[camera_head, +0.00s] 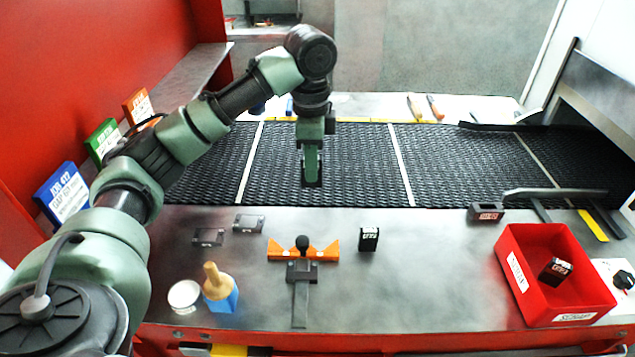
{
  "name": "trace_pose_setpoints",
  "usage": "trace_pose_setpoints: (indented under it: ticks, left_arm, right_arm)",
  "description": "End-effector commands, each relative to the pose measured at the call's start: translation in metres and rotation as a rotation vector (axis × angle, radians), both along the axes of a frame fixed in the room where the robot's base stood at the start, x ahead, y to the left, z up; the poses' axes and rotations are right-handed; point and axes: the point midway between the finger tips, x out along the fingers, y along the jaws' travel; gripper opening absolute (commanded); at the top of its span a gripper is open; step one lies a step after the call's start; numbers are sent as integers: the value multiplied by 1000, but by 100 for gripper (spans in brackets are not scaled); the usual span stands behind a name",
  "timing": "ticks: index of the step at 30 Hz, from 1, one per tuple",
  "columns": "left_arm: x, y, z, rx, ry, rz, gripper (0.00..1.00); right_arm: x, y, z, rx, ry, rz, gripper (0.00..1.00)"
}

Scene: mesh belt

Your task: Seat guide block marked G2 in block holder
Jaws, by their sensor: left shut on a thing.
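My left gripper (312,172) points down over the dark mesh belt, shut on a small dark thing that is mostly hidden and hard to tell from the belt. A black block with a white label (369,239) stands upright on the grey table, right of centre. Another black block (555,270) lies tilted in the red bin. A low dark piece with a red label (486,213) sits at the belt's near edge. The markings are too small to read, so I cannot tell which is G2 or which piece is the block holder. My right gripper is out of view.
An orange fixture with a black knob (303,249) lies at the table's middle. Two dark plates (208,237) lie left of it. The red bin (509,275) stands at right. Metal strips cross the belt (440,165).

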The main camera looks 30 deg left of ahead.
Motion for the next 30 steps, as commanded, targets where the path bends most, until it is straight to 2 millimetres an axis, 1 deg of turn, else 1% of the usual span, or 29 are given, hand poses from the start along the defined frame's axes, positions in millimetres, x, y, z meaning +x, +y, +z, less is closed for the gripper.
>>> trace_pose_setpoints:
  ticks: [2,6,11,14,20,24,30]
  left_arm:
    - [0,1,8,1,-1,1,0]
    - [0,1,11,0,1,1,0]
    - [-4,-5,4,6,0,34,0]
    - [-10,-16,-8,13,-5,106,0]
    - [-37,-51,-44,29,-19,347,0]
    - [-62,-76,-70,27,-25,531,0]
    - [-103,-108,-102,15,-20,780,0]
  right_arm:
    - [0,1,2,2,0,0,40]
    - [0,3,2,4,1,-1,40]
    - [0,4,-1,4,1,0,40]
    - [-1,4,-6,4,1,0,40]
    - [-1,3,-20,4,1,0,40]
    - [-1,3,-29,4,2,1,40]
    - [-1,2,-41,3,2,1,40]
